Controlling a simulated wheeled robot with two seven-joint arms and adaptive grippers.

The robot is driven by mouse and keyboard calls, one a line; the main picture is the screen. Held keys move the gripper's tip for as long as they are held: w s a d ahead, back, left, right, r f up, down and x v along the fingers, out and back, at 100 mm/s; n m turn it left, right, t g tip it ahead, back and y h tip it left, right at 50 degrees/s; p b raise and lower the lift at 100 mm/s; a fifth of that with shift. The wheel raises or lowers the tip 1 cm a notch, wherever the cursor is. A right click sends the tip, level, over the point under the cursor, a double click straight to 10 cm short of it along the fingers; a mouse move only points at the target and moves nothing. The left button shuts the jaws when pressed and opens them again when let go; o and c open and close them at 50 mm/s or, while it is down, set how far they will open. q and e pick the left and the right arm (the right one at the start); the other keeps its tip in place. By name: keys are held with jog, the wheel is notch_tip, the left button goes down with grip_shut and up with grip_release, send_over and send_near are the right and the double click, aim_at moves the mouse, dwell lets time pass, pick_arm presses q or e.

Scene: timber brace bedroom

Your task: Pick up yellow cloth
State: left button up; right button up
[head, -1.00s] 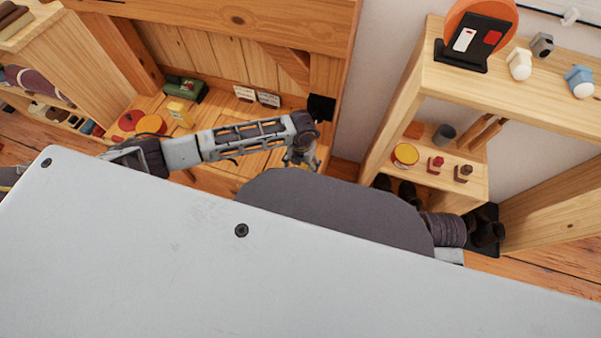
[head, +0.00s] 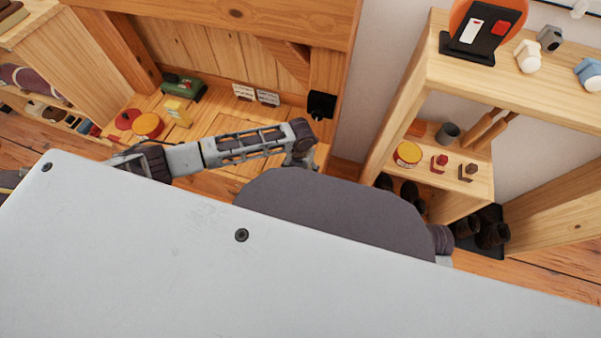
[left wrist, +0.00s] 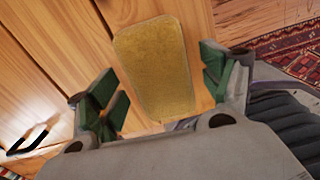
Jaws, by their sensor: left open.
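The yellow cloth (left wrist: 157,70) shows in the left wrist view as a flat, rounded rectangle against wooden panels. My left gripper (left wrist: 160,82) is open, with its green-padded fingers on either side of the cloth in the picture. Nothing is held between them. I cannot tell whether the fingers touch the cloth. In the head view my left arm reaches in from the left; its gripper is hidden behind my grey body, and the cloth is not visible there. My right gripper is not in view.
A dark handle (left wrist: 28,140) is on the wooden panels. A patterned red rug (left wrist: 290,50) lies at the right. In the head view, a wooden shelf unit (head: 450,75) with several items stands right, and a wooden desk (head: 205,125) holds a green object (head: 184,88).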

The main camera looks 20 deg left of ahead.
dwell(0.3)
pick_arm(q)
jog(key=c, duration=1.1)
jog(key=shift+r, duration=0.15)
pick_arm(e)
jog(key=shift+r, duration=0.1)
pick_arm(q)
jog(key=shift+r+p, duration=0.4)
jog(key=shift+r, duration=0.4)
notch_tip(320, 180, up, 4)
jog(key=shift+r+p, duration=0.15)
jog(key=shift+p, duration=0.65)
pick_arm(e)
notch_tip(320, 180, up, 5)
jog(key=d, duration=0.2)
pick_arm(q)
jog(key=shift+r+p, duration=1.85)
jog(key=shift+r, duration=4.1)
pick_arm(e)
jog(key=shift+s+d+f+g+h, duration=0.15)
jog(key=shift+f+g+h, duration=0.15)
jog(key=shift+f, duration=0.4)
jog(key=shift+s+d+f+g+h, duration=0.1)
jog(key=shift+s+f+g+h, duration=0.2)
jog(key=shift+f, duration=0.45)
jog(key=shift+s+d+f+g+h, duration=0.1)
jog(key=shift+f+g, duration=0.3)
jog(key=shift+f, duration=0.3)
